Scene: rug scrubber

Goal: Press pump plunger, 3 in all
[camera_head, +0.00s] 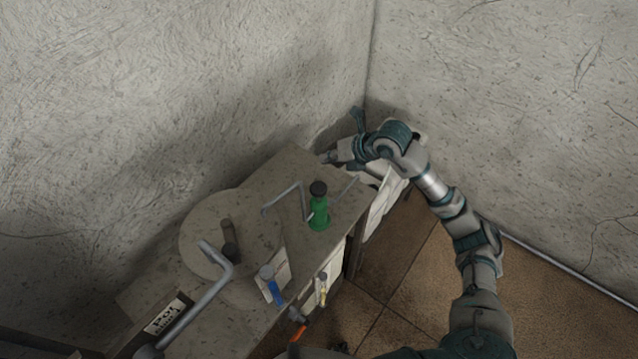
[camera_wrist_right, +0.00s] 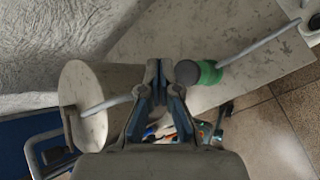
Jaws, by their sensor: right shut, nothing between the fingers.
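A green pump bottle (camera_head: 319,218) stands upright on the worktop, topped by a dark round plunger cap (camera_head: 318,188). My right gripper (camera_head: 328,157) is shut and empty, beyond the pump toward the back wall and apart from it. In the right wrist view the shut fingers (camera_wrist_right: 161,70) point at the worktop. The dark cap (camera_wrist_right: 187,72) and green pump body (camera_wrist_right: 211,73) show just to the right of the fingers. My left gripper is not in view.
A round disc (camera_head: 200,235) and bent grey rods (camera_head: 290,190) sit on the worktop (camera_head: 290,165). A blue-handled item (camera_head: 272,287) is near the front edge. A thick bent pipe (camera_head: 200,300) stands front left. Walls close off the back and right.

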